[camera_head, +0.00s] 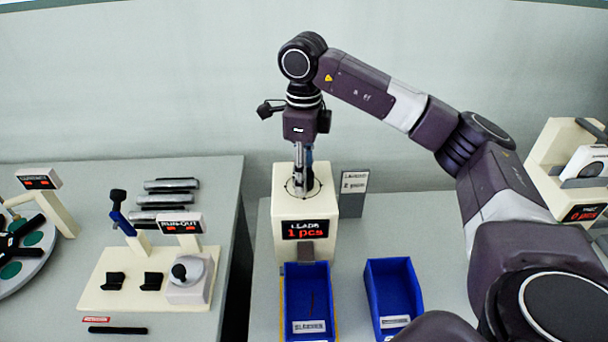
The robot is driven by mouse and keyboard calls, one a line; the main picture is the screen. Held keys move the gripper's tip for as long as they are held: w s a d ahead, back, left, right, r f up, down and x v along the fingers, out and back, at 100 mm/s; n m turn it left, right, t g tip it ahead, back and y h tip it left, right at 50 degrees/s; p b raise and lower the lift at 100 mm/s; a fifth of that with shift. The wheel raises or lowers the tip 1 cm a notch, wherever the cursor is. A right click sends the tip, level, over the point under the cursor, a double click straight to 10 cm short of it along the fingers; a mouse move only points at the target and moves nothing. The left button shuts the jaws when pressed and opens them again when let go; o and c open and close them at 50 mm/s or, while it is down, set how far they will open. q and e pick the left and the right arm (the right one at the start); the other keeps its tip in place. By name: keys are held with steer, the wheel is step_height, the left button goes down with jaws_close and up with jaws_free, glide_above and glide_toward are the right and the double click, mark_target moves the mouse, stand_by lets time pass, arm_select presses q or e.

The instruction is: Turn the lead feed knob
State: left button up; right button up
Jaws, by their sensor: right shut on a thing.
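The lead feeder (285,225) is a cream box with a display reading "LEADS 1 pcs" in red. My right gripper (301,182) comes down from above onto its top, inside a dark ring marking. It is shut on the lead feed knob, which is mostly hidden by the fingers; a dark blue part shows beside them. A blue bin (307,279) stands right in front of the feeder, and a thin dark stick, perhaps a lead, lies in it. My left gripper is not in view.
A second blue bin (370,280) stands to the right. A small grey sign (353,185) is beside the feeder. The left table holds a run-out station (110,290), several grey rods (172,184) and a round tray (38,262). A gap separates the tables.

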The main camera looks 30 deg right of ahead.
steer(key=shift+w+r+m, duration=0.1)
steer(key=shift+m, duration=0.9)
steer(key=o, duration=1.2)
steer(key=shift+c, duration=0.2)
step_height(320, 180, up, 12)
